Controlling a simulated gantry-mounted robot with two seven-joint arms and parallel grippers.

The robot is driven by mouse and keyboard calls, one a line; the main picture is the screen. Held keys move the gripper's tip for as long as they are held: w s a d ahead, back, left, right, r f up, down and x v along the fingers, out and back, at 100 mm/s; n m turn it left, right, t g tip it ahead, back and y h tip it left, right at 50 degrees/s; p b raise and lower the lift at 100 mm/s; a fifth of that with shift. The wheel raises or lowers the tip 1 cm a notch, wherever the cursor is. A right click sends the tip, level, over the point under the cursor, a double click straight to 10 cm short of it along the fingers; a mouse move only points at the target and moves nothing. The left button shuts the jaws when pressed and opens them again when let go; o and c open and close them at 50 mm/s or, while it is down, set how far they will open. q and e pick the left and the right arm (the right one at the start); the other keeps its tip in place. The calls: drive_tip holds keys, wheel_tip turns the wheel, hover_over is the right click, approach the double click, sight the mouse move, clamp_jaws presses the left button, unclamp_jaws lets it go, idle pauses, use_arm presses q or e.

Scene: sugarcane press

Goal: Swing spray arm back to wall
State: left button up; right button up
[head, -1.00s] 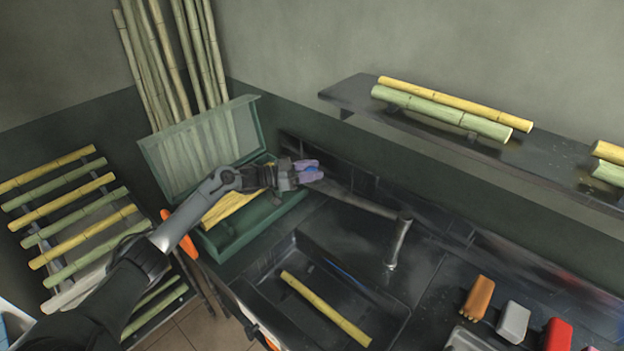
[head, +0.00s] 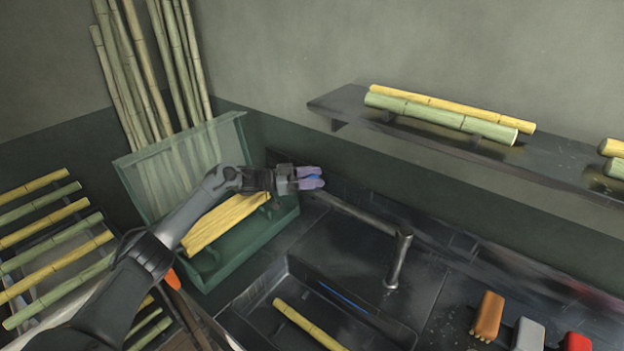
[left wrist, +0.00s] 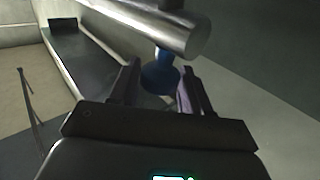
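The spray arm (head: 362,212) is a dark metal tube. It runs from the top of a short upright post (head: 397,262) behind the sink, toward the back left. My left gripper (head: 314,178) is at the tube's free end, with purple finger pads pointing right. In the left wrist view, the metal tube end (left wrist: 160,28) crosses above the fingers. A blue nozzle (left wrist: 160,74) hangs below it, between the two spread fingers (left wrist: 158,92), with gaps visible on both sides. My right gripper is not in view.
A green lidded box (head: 245,262) with yellow cane stands left of the sink (head: 290,265). A cane piece (head: 307,325) lies in the sink. A wall shelf (head: 345,103) holds cane above. Orange (head: 488,317), grey (head: 528,334) and red brushes (head: 577,341) lie at right.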

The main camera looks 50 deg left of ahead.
use_arm(q)
drive_tip(key=shift+o, duration=1.2)
drive_tip(key=shift+w+f, duration=0.15)
drive_tip(key=shift+f, duration=0.05)
drive_tip(key=shift+o, duration=0.3)
drive_tip(key=shift+w+r, duration=0.15)
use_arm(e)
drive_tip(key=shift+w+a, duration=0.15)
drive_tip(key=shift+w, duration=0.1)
use_arm(q)
drive_tip(key=p+v, duration=0.1)
drive_tip(key=v, duration=1)
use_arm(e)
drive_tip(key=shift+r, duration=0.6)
